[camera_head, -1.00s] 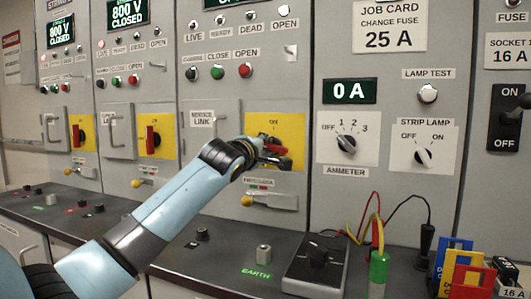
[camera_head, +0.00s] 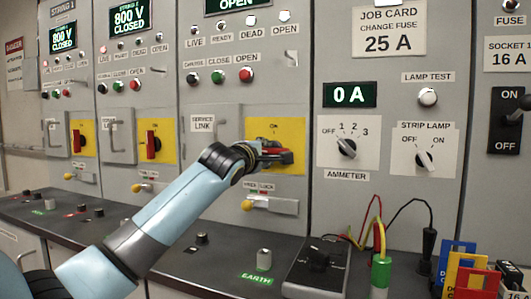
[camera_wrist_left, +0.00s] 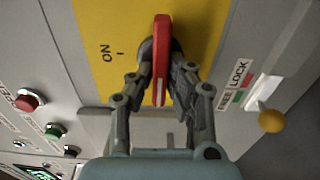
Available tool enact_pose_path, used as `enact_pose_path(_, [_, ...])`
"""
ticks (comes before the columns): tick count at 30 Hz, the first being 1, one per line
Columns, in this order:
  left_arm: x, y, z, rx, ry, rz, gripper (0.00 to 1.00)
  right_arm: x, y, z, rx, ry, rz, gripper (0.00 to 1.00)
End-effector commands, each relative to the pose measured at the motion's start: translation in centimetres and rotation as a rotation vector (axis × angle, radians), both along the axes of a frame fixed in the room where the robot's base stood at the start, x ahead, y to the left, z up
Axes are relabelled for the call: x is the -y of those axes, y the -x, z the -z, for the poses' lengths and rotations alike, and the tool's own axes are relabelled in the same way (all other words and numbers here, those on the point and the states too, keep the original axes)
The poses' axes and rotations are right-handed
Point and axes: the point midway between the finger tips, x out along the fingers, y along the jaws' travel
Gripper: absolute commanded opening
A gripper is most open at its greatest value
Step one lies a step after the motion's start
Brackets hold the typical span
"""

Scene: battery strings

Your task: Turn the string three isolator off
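The string three isolator is a red handle (camera_head: 283,157) on a yellow plate (camera_head: 290,128) marked ON, below the OPEN display. The handle lies about level, unlike the upright red handles to its left. My left gripper (camera_head: 266,155) is at the handle and partly hides it. In the left wrist view the red handle (camera_wrist_left: 162,45) stands between the two fingers of my left gripper (camera_wrist_left: 164,70). They look closed on its sides, though a thin gap cannot be ruled out. My right gripper is not in view.
Below the plate is a lever with a yellow knob (camera_head: 247,205) under a FREE/LOCK label; the knob also shows in the wrist view (camera_wrist_left: 271,121). The service link door (camera_head: 203,150) is left of the plate. An earth post (camera_head: 264,259) and a black box (camera_head: 318,265) stand on the shelf.

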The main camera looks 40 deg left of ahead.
Motion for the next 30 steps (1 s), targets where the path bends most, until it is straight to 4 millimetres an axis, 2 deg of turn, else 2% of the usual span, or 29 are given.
enact_pose_path(1, [0.0, 0.0, 0.1, -0.001, 0.002, 0.0, 0.2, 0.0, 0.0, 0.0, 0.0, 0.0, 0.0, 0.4])
enact_pose_path(5, [0.0, 0.0, 0.1, -0.001, 0.001, 0.0, 0.37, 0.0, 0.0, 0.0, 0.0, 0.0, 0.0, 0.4])
enact_pose_path(13, [0.0, 0.1, 0.0, -0.001, 0.0, 0.0, 0.38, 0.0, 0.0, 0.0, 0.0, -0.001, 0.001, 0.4])
enact_pose_path(16, [0.2, 0.8, 0.1, -0.001, -0.001, 0.001, 0.38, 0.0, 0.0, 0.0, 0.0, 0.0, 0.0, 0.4])
enact_pose_path(20, [0.7, 2.9, 0.1, -0.001, -0.002, 0.002, 0.38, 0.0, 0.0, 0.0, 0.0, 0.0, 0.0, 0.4])
enact_pose_path(27, [1.9, 8.2, 0.2, -0.003, -0.003, 0.001, 0.38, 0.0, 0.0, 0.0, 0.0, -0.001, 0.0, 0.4])
enact_pose_path(30, [2.3, 9.9, 0.2, -0.003, -0.003, 0.001, 0.38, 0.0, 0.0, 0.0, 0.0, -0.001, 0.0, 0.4])
